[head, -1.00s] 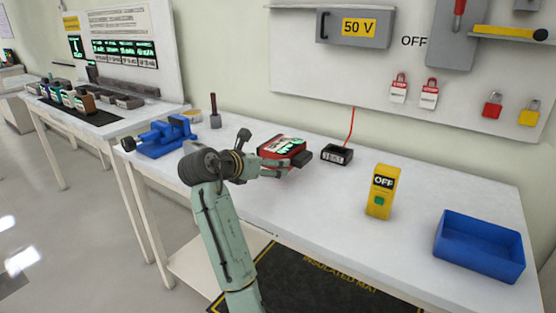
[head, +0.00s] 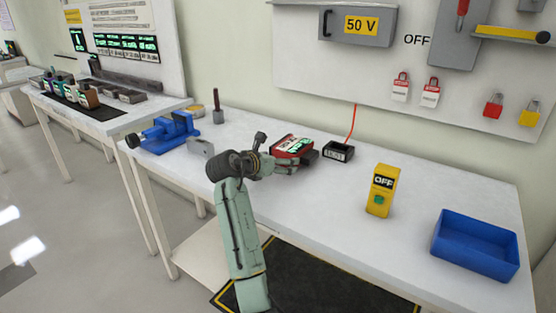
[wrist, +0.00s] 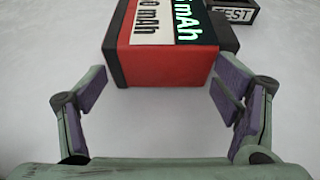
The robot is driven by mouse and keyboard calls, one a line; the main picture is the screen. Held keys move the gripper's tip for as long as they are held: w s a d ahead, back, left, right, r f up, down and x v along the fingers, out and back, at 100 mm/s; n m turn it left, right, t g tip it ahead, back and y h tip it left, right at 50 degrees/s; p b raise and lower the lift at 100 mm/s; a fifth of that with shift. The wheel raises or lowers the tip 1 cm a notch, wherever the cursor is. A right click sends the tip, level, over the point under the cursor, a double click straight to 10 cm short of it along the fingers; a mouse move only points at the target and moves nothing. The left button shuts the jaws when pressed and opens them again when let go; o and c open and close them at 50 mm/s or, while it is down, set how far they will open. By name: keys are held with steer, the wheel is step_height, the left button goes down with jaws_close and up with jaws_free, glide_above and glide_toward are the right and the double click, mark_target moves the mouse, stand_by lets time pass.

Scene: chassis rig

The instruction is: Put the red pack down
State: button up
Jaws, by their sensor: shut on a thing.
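The red pack (head: 293,146) has black ends and a lit green readout on top. It is over the white table, just left of a black dock (head: 338,152) marked TEST. I cannot tell whether its underside touches the table. My gripper (head: 285,162) is at the near side of the pack.
The table (head: 310,210) is clear in front of the pack. A yellow OFF box (head: 382,191) and a blue bin (head: 475,245) stand to the right. A blue vise (head: 165,132), a grey block (head: 200,147) and a dark upright post (head: 217,107) are to the left.

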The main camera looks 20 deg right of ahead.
steer(key=o, duration=1.6)
steer(key=shift+f, duration=0.2)
steer(key=shift+c, duration=0.2)
steer(key=shift+a+r, duration=0.1)
steer(key=shift+r, duration=0.1)
steer(key=b+v, duration=0.2)
steer(key=v, duration=1)
steer(key=shift+r, duration=0.1)
